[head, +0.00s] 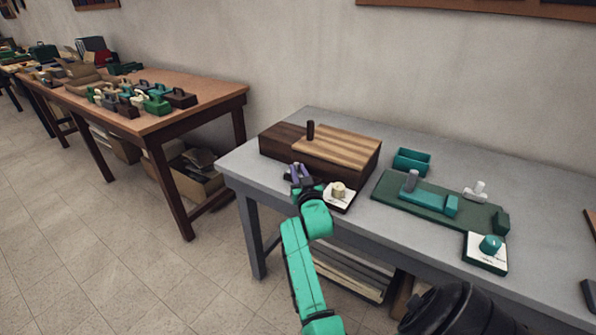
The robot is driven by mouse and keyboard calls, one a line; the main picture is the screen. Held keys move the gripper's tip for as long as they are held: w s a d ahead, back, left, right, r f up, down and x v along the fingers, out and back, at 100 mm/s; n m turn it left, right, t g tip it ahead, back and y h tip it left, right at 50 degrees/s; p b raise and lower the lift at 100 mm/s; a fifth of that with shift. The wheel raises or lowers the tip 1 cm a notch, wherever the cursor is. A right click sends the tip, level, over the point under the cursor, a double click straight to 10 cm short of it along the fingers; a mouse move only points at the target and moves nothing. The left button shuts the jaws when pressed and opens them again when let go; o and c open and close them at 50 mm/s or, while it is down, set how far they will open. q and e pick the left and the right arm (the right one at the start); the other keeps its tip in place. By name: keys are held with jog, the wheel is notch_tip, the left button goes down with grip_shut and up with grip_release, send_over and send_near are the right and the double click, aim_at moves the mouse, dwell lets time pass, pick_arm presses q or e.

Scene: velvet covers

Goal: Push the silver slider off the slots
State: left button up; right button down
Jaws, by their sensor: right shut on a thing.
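A grey peg (411,181), the most silver-looking piece, stands upright at the left end of a teal bar (430,201) on a dark green board (384,188). I cannot tell whether it is the silver slider, and no slots show clearly. My right gripper (298,172) is in front of a striped wooden box (345,151), left of the board and apart from it. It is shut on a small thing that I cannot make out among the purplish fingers. My left gripper is not in view.
A small base with a cream knob (338,190) sits right beside my right gripper. A teal tray (412,161), a white piece (476,190) and a white-topped base with a teal knob (490,245) surround the board. The grey table (240,165) is bare at its left end.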

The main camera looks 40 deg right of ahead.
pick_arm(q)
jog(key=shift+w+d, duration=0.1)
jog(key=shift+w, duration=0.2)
pick_arm(e)
jog(key=shift+f, duration=0.15)
dwell(0.7)
